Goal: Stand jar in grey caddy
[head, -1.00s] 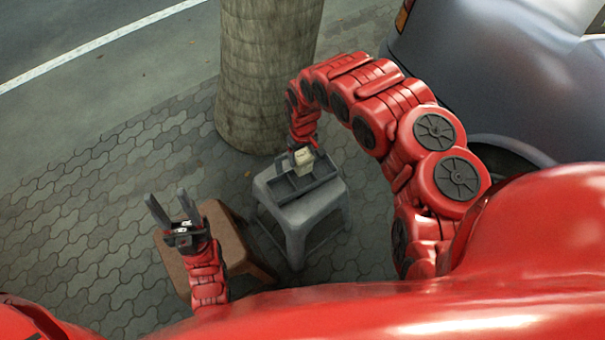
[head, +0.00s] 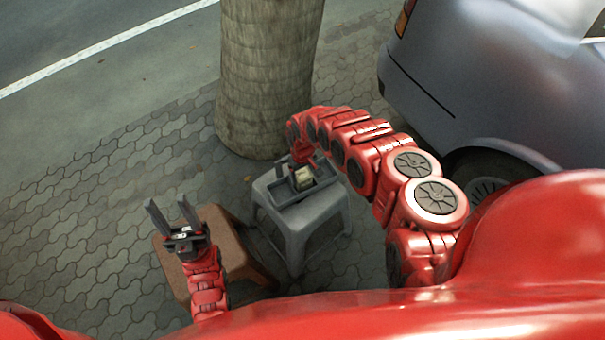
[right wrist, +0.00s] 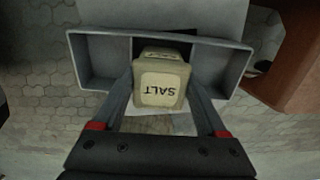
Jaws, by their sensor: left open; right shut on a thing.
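The jar (head: 303,178) is cream coloured, with a pale label reading SALT in the right wrist view (right wrist: 161,84). My right gripper (right wrist: 160,92) is shut on it, one finger on each side. The grey caddy (head: 285,198) is an open tray with dividers, and it also shows in the right wrist view (right wrist: 88,58). The jar is over the middle of the caddy; I cannot tell whether its base is inside or touching. My left gripper (head: 172,212) is open and empty, left of the caddy.
The caddy stands on a grey stool (head: 300,222). A brown stool (head: 222,245) is beside it on the left, under my left gripper. A tree trunk (head: 265,80) rises close behind, and a grey car (head: 480,90) is at the right. Paving (head: 90,220) is clear at the left.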

